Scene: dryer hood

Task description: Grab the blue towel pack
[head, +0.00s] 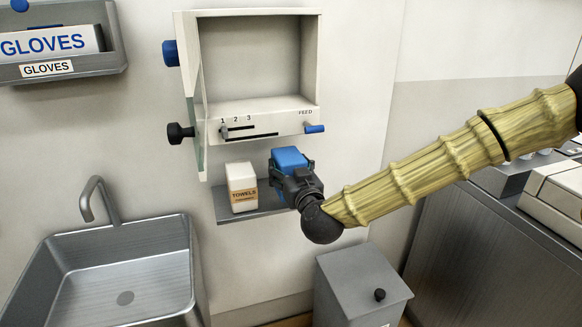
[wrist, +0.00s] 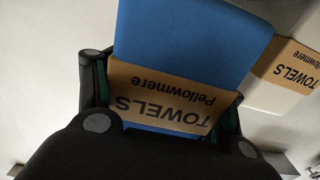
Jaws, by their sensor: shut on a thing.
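The blue towel pack (head: 289,158) is at the right end of the small grey shelf under the wall dispenser. In the wrist view the blue towel pack (wrist: 180,45) fills the space between the fingers, with its brown "TOWELS Pellowmere" band upside down. My gripper (head: 287,178) is shut on it from the front, and it also shows in the wrist view (wrist: 165,105). The pack's lower part is hidden by my gripper in the head view, so I cannot tell whether it touches the shelf.
A white towel pack (head: 242,187) stands on the shelf (head: 250,215) left of the blue one. The dispenser (head: 262,118) hangs above with its glass door open at the left. A sink (head: 110,265) is at lower left, and a grey bin (head: 362,283) stands below right.

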